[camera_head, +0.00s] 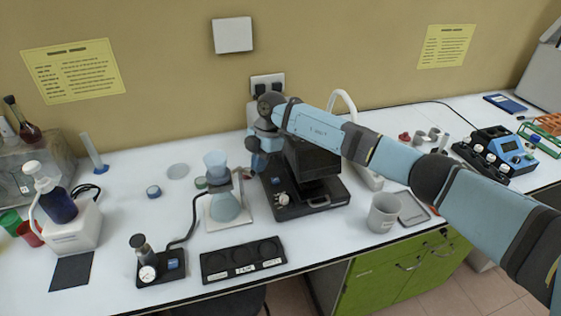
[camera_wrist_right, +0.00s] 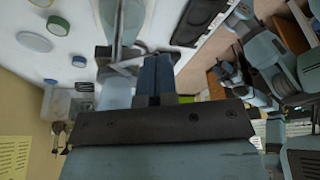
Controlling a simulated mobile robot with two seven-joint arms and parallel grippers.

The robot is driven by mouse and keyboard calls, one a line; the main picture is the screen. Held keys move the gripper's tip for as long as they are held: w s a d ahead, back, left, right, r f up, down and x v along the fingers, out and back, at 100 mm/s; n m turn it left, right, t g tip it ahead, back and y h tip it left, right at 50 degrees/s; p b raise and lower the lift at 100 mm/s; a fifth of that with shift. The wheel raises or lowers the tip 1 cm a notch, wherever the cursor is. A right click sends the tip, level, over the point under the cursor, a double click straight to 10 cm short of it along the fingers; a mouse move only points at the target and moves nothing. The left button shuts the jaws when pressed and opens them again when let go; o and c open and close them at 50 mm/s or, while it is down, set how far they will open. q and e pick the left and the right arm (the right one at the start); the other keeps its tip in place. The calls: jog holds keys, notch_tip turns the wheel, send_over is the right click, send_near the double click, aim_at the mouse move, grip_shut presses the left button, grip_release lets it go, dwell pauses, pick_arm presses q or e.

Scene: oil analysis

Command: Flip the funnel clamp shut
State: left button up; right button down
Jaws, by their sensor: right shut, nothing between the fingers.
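A light-blue funnel (camera_head: 215,165) sits upright on a conical flask (camera_head: 226,208) left of the middle of the bench. The grey clamp (camera_head: 219,184) is at the joint between them; whether it is open or shut is too small to tell. My right gripper (camera_head: 253,162) reaches down just right of the funnel. In the right wrist view my right gripper (camera_wrist_right: 154,62) is shut and empty, its tips close to the clamp (camera_wrist_right: 128,62). I cannot tell whether they touch. My left gripper is not in view.
A black device (camera_head: 308,185) stands right of the flask, under my right arm. A small pump with a gauge (camera_head: 155,265) and a black three-place tray (camera_head: 243,261) lie in front. A grey beaker (camera_head: 383,213) is at the right front. Bench left of the flask is fairly clear.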

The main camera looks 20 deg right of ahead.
jog(key=shift+s+a+p, duration=0.55)
jog(key=shift+s+a, duration=0.15)
jog(key=shift+a, duration=0.2)
jog(key=shift+w+f, duration=0.1)
jog(key=shift+w, duration=0.05)
jog(key=shift+w+b, duration=0.15)
jog(key=shift+b, duration=0.15)
jog(key=shift+w, duration=0.55)
